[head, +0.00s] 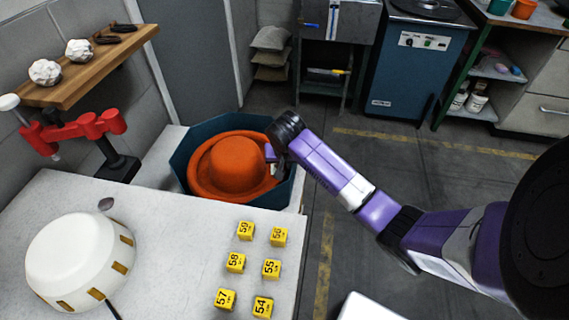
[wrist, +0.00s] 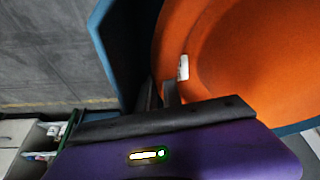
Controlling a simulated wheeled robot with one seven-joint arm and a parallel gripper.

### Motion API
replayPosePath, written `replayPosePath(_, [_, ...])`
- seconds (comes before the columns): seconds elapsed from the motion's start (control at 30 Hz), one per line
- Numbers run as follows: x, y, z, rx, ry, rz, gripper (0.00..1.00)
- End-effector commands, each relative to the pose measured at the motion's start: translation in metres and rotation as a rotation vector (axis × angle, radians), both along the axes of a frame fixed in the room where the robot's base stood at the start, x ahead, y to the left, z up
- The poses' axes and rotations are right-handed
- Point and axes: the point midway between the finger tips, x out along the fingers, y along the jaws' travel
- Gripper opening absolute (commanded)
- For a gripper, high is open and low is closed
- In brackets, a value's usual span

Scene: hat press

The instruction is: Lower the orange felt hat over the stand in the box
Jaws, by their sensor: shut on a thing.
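The orange felt hat (head: 236,165) sits crown up within the opening of the dark teal box (head: 184,147) in the head view. Its brim looks tilted, and I cannot tell whether it rests on anything. My gripper (head: 273,158) is at the right side of the brim, shut on it. In the wrist view the hat (wrist: 245,60) fills the upper right, with a small white tag on it, and my gripper's fingers (wrist: 163,95) meet its edge. The box wall (wrist: 112,45) shows beside it. The stand is hidden beneath the hat.
A pale table (head: 170,250) in front holds a white domed device (head: 80,262) and several yellow numbered blocks (head: 235,262). A red clamp-like arm (head: 85,128) on a black post stands left of the box. A wooden shelf (head: 85,68) is above. Open floor (head: 400,165) lies to the right.

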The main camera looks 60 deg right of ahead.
Motion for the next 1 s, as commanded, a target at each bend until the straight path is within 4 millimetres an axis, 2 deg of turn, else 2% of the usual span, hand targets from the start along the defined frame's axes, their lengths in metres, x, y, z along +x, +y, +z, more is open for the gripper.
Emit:
replayPosePath(0.97, [-0.002, 0.001, -0.012, 0.005, 0.005, -0.003, 0.0])
replayPosePath(1.0, [-0.002, 0.001, -0.012, 0.005, 0.006, -0.002, 0.16])
